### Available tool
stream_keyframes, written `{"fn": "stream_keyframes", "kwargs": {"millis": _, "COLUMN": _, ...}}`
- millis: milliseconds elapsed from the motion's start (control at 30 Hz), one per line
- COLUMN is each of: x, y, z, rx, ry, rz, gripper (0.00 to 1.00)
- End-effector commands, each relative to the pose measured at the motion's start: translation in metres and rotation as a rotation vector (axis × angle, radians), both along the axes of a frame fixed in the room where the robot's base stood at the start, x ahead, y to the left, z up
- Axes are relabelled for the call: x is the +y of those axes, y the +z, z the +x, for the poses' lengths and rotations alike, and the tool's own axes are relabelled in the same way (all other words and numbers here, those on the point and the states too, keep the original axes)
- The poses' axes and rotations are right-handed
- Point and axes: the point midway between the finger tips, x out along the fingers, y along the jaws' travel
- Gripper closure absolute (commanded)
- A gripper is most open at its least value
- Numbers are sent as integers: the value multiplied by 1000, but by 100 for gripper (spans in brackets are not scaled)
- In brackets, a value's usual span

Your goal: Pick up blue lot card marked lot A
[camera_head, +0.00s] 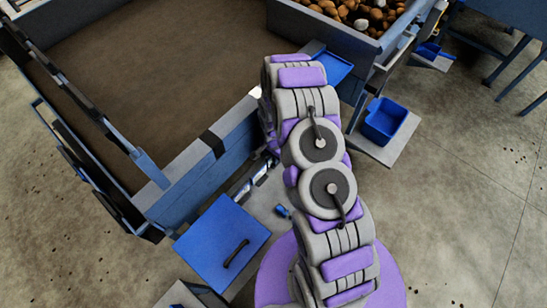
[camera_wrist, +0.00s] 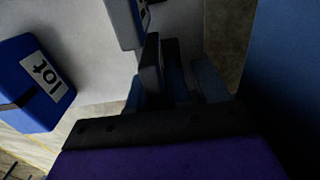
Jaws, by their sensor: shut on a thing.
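In the wrist view, my gripper (camera_wrist: 152,62) reaches up from the bottom middle, with its dark fingers in shadow. It is shut on a blue block-like card (camera_wrist: 122,22) with a white label, cut off by the top edge. The lettering on that label cannot be read. A second blue card (camera_wrist: 22,108), with a dark band and a white label reading "lot", lies apart at the left on a pale surface; no letter after "lot" can be made out. In the camera_head view my own arm hides the gripper and what it holds.
A blue-walled bin with a brown floor (camera_head: 120,75) fills the upper left. A potato hopper (camera_head: 330,28) stands at the top. A blue tray (camera_head: 335,67), a blue tub (camera_head: 384,121) and a blue panel with a dark handle (camera_head: 215,235) are near my arm. Floor at right is clear.

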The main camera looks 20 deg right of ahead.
Motion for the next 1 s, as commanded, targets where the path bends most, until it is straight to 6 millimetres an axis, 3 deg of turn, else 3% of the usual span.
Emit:
{"fn": "stream_keyframes", "kwargs": {"millis": 633, "x": 1, "y": 5, "z": 1, "rx": -3, "ry": -1, "rz": 0, "gripper": 100}}
{"fn": "stream_keyframes", "kwargs": {"millis": 1000, "x": -1, "y": 77, "z": 1, "rx": -3, "ry": -1, "rz": 1, "gripper": 100}}
